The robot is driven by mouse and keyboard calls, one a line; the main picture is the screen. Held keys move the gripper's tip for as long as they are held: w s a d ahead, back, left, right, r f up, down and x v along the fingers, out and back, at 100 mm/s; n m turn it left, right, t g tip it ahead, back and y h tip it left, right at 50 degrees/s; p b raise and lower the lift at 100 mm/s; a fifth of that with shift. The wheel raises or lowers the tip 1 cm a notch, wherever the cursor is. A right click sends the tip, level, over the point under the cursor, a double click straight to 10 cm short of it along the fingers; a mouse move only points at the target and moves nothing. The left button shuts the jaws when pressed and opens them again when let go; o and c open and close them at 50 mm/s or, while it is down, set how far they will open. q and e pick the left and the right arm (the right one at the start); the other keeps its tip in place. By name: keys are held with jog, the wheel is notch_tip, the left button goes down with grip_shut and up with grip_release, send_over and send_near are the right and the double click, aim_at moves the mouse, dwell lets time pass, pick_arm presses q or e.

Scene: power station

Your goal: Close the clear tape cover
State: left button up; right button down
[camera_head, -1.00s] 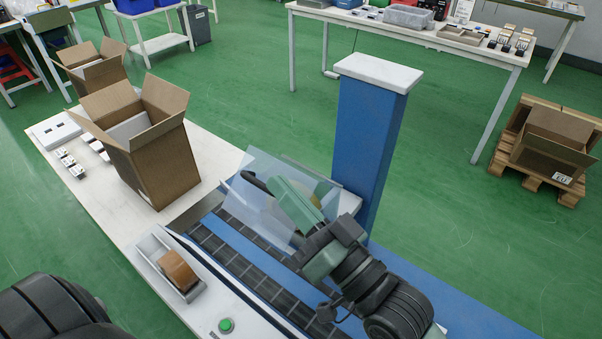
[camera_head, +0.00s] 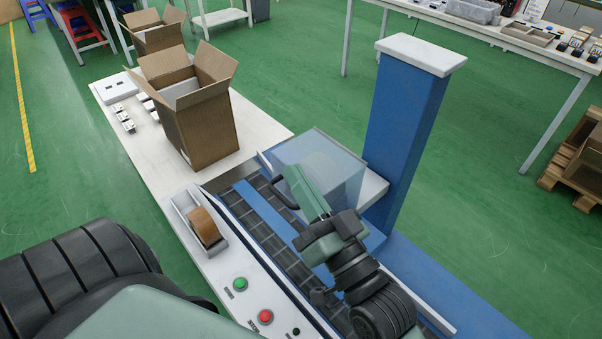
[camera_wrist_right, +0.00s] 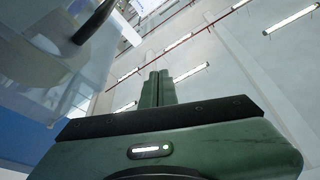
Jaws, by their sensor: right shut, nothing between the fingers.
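The clear tape cover (camera_head: 335,165) is a transparent box shape over the conveyor, beside the blue column. It looks roughly level; whether it rests fully down cannot be told. Its dark curved handle (camera_head: 287,196) is on the near left side, and it also shows in the wrist view (camera_wrist_right: 95,22). My right gripper (camera_head: 294,172) is at the cover's near side, with its fingers (camera_wrist_right: 158,88) pressed together and empty. It overlaps the cover in the head view, so contact is unclear. My left arm fills the lower left; its gripper is out of view.
The conveyor (camera_head: 262,207) runs under the cover, with the blue column (camera_head: 405,130) behind. An open carton (camera_head: 197,120) stands on the white table.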

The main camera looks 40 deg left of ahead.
jog(key=v, duration=0.7)
jog(key=shift+s+d, duration=0.15)
jog(key=shift+d, duration=0.2)
